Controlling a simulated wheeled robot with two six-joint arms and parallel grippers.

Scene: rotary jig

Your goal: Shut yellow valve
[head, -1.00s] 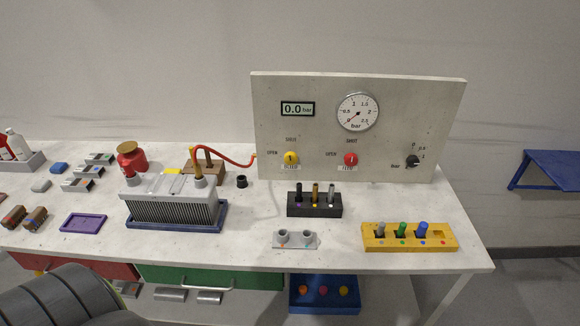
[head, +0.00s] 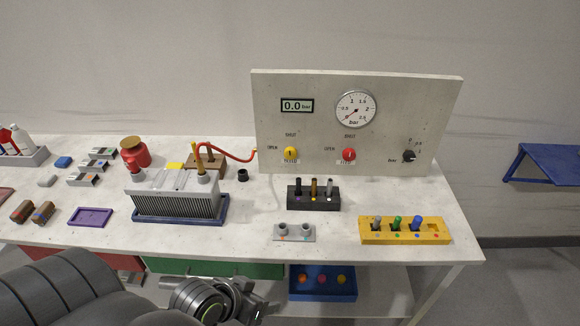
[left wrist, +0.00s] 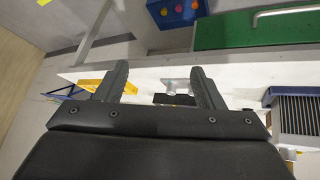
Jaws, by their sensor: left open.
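The yellow valve (head: 290,153) is a round knob low on the left of the upright panel (head: 358,82), with a SHUT label above it and an OPEN label to its left. The red valve (head: 349,154) sits to its right on the same panel. My left gripper (head: 250,296) is in front of the table's front edge, well below and apart from the yellow valve. In the left wrist view my left gripper (left wrist: 160,78) has its two fingers spread with nothing between them. My right gripper is in neither view.
The display (head: 297,105) reads 0.0 bar. In front of the panel stand a black holder (head: 313,199), a grey two-post block (head: 294,234) and a yellow rack (head: 405,238). A finned grey unit (head: 172,196) with a red hose (head: 230,153) stands left.

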